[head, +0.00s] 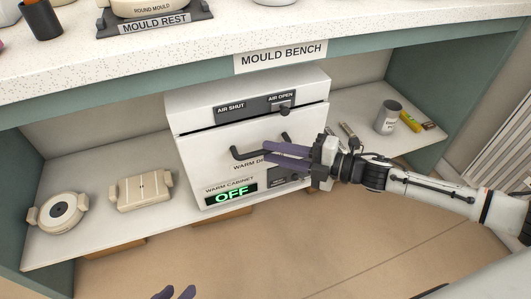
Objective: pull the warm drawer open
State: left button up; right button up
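The warm drawer (215,164) is the white lower front of the warm cabinet (250,84), under the mould bench. It looks shut, flush with the cabinet. Its dark bar handle (240,156) runs across the front, partly hidden by my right gripper (266,152). The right gripper reaches in from the right, its two purple fingers parted, one above and one below the bar's line. I cannot tell whether they touch the bar. My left gripper (175,293) shows only its parted purple fingertips at the bottom edge, low and away from the cabinet.
The cabinet's display (232,194) reads OFF. An air lever (284,107) sits at AIR OPEN. Cream moulds (141,191) lie on the shelf to the left; a grey cup (388,117) and small items stand to the right. The bench top (210,50) overhangs the cabinet. The floor in front is clear.

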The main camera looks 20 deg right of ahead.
jog(key=shift+x, duration=1.45)
grip_shut()
jog(key=shift+s, duration=0.1)
